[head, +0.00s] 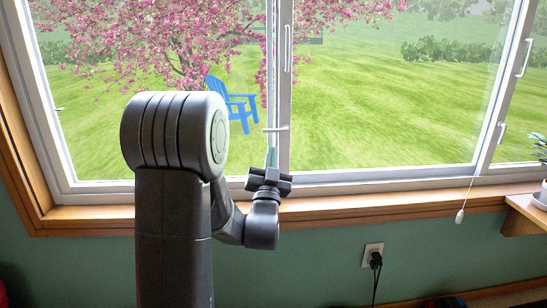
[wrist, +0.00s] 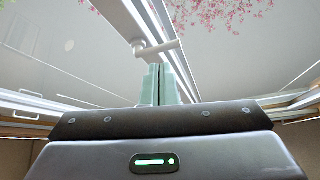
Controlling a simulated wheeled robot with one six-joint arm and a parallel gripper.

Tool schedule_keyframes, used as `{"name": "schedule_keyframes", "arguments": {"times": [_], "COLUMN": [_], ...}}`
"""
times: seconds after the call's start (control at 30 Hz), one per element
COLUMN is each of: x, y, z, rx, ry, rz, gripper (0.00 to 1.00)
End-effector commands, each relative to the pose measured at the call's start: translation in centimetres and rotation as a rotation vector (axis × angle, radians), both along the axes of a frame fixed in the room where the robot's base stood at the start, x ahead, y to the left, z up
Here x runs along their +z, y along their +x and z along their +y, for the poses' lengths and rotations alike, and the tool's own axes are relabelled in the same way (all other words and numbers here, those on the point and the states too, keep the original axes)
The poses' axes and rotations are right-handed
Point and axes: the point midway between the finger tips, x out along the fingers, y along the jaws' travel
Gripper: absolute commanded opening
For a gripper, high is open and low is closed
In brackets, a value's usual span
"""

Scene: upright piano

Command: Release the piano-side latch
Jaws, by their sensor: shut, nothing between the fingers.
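A small white latch (head: 276,129) with a short lever sits on the window's middle upright. In the wrist view the latch (wrist: 155,47) shows as a round base with a lever pointing right. My gripper (head: 271,150) is just below the latch, pointing up, with its pale green fingers shut and empty. In the wrist view the fingertips of my gripper (wrist: 158,66) are close under the lever; I cannot tell whether they touch it. No piano shows, so I cannot tell from it which latch is on the piano side.
Another white latch (head: 502,130) is on the right upright. Tall pull handles (head: 288,48) are on the sashes. A wooden sill (head: 340,205) runs below the glass. A blind cord (head: 460,215) hangs at right, near a potted plant (head: 541,150) on a shelf. A plugged outlet (head: 373,256) is below.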

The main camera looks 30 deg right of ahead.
Motion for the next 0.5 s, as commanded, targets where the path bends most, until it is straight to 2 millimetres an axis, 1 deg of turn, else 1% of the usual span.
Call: {"name": "schedule_keyframes", "arguments": {"times": [0.03,0.3,0.5], "x": [-0.4,-3.2,-4.7], "y": [-0.8,-4.3,-6.2], "z": [0.3,2.3,3.4], "rx": [-0.002,-0.002,-0.001], "ry": [0.004,0.005,0.004], "rz": [0.004,0.005,0.003], "gripper": [0.0,0.0,0.0]}}
